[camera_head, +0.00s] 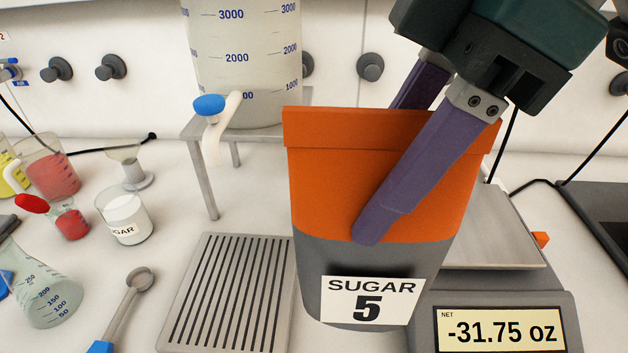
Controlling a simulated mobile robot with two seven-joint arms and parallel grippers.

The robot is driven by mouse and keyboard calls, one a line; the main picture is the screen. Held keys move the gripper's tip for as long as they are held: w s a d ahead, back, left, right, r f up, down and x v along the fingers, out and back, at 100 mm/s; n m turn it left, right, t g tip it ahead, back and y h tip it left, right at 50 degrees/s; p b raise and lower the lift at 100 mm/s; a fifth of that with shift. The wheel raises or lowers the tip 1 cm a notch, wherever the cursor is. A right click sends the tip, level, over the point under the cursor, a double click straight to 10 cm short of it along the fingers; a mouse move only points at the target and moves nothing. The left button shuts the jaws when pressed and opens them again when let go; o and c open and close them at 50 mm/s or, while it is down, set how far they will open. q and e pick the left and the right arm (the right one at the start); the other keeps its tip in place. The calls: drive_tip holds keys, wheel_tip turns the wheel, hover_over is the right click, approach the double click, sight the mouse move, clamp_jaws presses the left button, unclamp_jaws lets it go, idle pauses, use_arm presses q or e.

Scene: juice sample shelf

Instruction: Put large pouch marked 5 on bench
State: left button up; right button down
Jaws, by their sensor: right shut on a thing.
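The large pouch (320,190) is orange above and grey below, with a white label reading SUGAR 5. It is upright, a little right of the middle of the head view. My right gripper (378,212) comes down from the upper right and is shut on the pouch. One purple finger lies across its front, and the other passes behind it, mostly hidden. The pouch's base is near the white bench (252,200), between a slotted drip tray and a scale; I cannot tell whether it touches. My left gripper is not in view.
The scale (500,225) at right reads -31.75 oz, its pan partly hidden by the pouch. The grey slotted tray (228,290) lies left. A large tapped tank (240,60) stands on a stand behind. A sugar jar (125,222), spoon (128,300) and flask (42,290) crowd the left.

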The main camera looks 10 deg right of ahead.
sight(437, 221)
wheel_tip(437, 221, down, 15)
drive_tip(key=shift+r+b, duration=0.15)
drive_tip(key=shift+b, duration=0.35)
drive_tip(key=shift+w, duration=0.1)
drive_tip(key=shift+c, duration=1.8)
unclamp_jaws()
drive_tip(key=p+v, duration=0.1)
drive_tip(key=v, duration=1)
drive_tip(key=shift+d, duration=0.1)
drive_tip(key=shift+d+r, duration=0.15)
drive_tip(key=shift+r, duration=0.3)
